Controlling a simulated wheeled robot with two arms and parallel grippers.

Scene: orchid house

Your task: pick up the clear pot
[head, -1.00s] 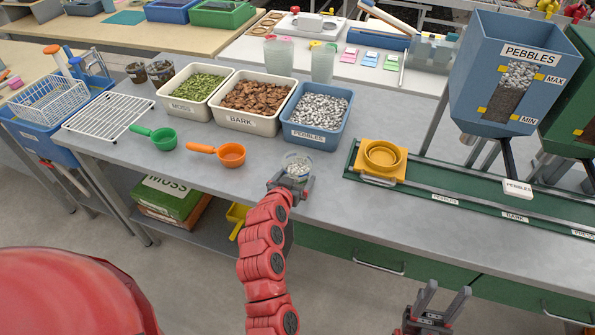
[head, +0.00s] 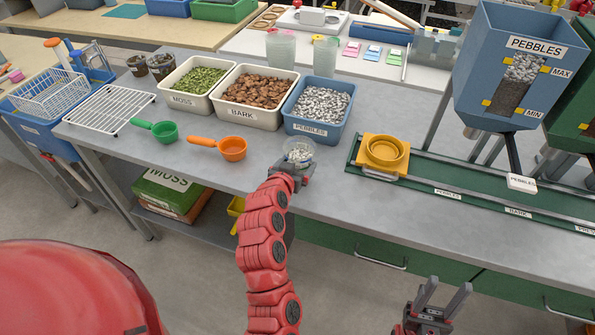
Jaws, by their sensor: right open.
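A small clear pot (head: 299,151) with pale, pebble-like contents is near the front edge of the grey bench, just in front of the pebbles bin. My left gripper (head: 293,172) reaches it from the front, with its jaws at the pot's near side. It looks shut on the pot, though its fingertips are partly hidden. I cannot tell how far the pot's base is from the bench top. My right gripper (head: 435,300) is open and empty, low in front of the green drawers.
Behind stand the moss bin (head: 196,88), bark bin (head: 248,121) and blue pebbles bin (head: 316,131). An orange scoop (head: 233,149) and green scoop (head: 165,132) lie to the left. To the right are a yellow dish (head: 385,153), a green rail (head: 460,195) and a blue hopper (head: 490,75).

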